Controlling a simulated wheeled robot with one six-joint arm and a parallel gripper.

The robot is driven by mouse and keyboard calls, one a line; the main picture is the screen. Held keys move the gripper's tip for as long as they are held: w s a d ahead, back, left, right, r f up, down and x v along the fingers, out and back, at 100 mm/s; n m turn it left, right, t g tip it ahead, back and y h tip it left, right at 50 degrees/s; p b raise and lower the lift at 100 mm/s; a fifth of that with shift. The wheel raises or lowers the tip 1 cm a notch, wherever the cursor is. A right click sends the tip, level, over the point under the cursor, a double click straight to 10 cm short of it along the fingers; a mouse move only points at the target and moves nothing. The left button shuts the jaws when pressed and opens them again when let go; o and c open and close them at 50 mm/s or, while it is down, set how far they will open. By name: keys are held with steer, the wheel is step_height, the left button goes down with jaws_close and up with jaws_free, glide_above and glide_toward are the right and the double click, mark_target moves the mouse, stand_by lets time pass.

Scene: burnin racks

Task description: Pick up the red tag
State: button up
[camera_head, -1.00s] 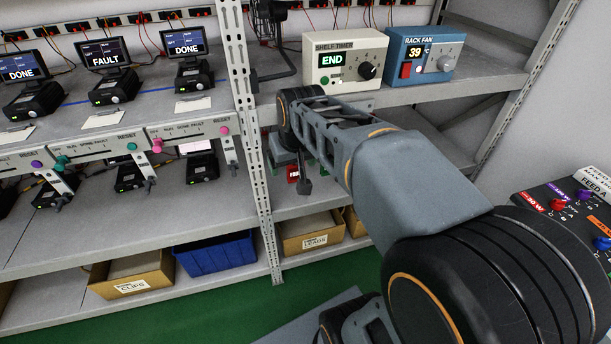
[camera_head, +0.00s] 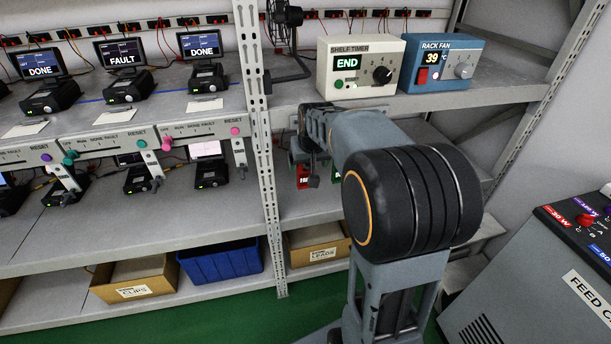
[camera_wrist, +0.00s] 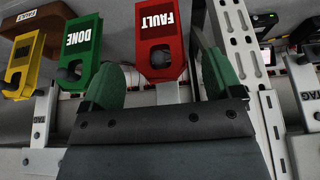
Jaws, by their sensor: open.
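The red tag (camera_wrist: 158,35), lettered FAULT, shows upside down at the top middle of the wrist view, with a dark round peg at its lower end. A bit of red with white lettering shows in the head view (camera_head: 303,181) below the upper shelf. My gripper (camera_wrist: 160,66) is open, with one green finger on each side of the red tag's lower end. Nothing is clamped, and I cannot tell how deep the tag lies between the fingers. In the head view my arm mostly hides the gripper.
A green DONE tag (camera_wrist: 83,42) hangs close left of the red one, near the left finger. A yellow tag (camera_wrist: 24,65) is further left. A perforated metal post (camera_wrist: 240,45) stands close right of the right finger. The shelf timer (camera_head: 360,66) sits above.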

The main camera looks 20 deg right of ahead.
mark_target(306, 173)
steer(key=x, duration=0.5)
steer(key=c, duration=1)
steer(key=shift+r, duration=0.1)
